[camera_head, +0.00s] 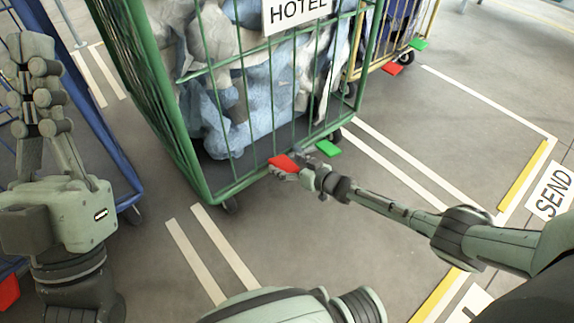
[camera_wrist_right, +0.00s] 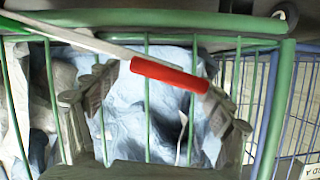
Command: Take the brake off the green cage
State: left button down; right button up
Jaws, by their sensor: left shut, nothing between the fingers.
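The green cage (camera_head: 203,190) is full of blue and grey laundry bags and bears a "HOTEL" sign (camera_head: 297,12). At its lower front edge are a red pedal (camera_head: 283,162) and, to the right of it, a green pedal (camera_head: 328,148). My right gripper (camera_head: 290,170) is low at the red pedal. In the right wrist view its fingers (camera_wrist_right: 158,88) are spread, with the red pedal (camera_wrist_right: 170,76) across the space at their tips; I cannot tell whether they touch. My left gripper (camera_head: 33,70) is shut and empty at the far left, away from the green cage.
A blue cage (camera_head: 95,140) stands close on the left. A yellow cage (camera_head: 353,72) with its own red pedal (camera_head: 393,68) and green pedal (camera_head: 418,44) stands behind on the right. Open floor with painted lines and a "SEND" marking (camera_head: 556,190) lies to the right.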

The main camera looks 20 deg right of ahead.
jog(key=shift+s+f, duration=0.1)
jog(key=shift+s, duration=0.1)
jog(key=shift+s, duration=0.2)
jog(key=v, duration=1.1)
jog(key=shift+r, duration=0.3)
jog(key=shift+d, duration=0.1)
